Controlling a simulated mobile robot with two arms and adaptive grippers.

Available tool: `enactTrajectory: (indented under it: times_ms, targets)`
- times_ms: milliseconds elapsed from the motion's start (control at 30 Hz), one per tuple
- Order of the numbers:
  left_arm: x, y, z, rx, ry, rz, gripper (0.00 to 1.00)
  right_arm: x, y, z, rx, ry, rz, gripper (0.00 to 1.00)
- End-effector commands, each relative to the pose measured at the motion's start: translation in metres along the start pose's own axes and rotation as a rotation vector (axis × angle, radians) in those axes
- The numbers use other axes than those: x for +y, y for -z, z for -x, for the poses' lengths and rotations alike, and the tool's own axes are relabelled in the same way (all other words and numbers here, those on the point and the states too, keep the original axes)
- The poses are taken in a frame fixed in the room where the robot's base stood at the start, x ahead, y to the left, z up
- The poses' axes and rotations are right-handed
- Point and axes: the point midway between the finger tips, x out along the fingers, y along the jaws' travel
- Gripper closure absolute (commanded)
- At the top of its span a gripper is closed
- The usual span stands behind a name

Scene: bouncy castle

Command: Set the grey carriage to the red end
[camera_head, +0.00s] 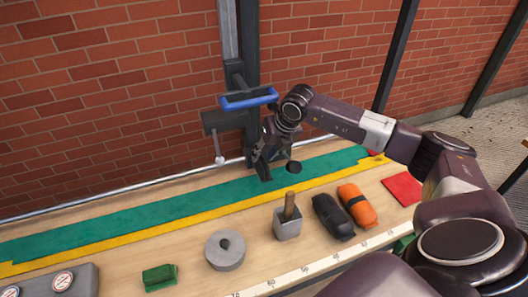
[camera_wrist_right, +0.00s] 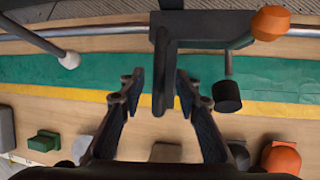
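The grey carriage (camera_head: 224,121) is a dark plate with a blue handle (camera_head: 249,99), at the upright post by the brick wall. In the wrist view the dark carriage body (camera_wrist_right: 215,25) is at the top, with a bar (camera_wrist_right: 160,75) reaching down. My right gripper (camera_head: 265,170) is just in front of it. In the wrist view its fingers (camera_wrist_right: 160,88) are spread, with the bar between them and gaps on both sides; contact is not visible. A small red patch (camera_head: 376,153) shows at the right end of the green strip, partly behind my arm. My left gripper is out of view.
A black knob (camera_head: 293,167) hangs beside my right gripper; an orange ball (camera_wrist_right: 270,22) is at the carriage's right. On the bench stand a grey ring (camera_head: 224,252), a block with a wooden handle (camera_head: 288,222), black and orange rolls (camera_head: 357,205) and a green block (camera_head: 160,277).

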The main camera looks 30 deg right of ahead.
Motion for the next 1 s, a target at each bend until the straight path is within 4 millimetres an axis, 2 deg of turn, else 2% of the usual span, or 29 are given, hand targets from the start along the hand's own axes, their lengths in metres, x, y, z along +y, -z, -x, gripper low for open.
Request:
enactTrajectory:
  times_ms: [333,600,1000]
  targets:
    - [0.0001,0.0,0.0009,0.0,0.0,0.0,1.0,0.0003,0.0004,-0.0045,0.0,-0.001,0.0,0.7]
    - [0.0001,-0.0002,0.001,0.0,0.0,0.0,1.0,0.0001,0.0003,-0.0042,0.0,0.0,0.0,0.99]
    - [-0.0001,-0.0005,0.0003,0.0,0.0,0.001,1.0,-0.0007,0.0002,-0.0041,-0.001,0.0,0.0,1.0]
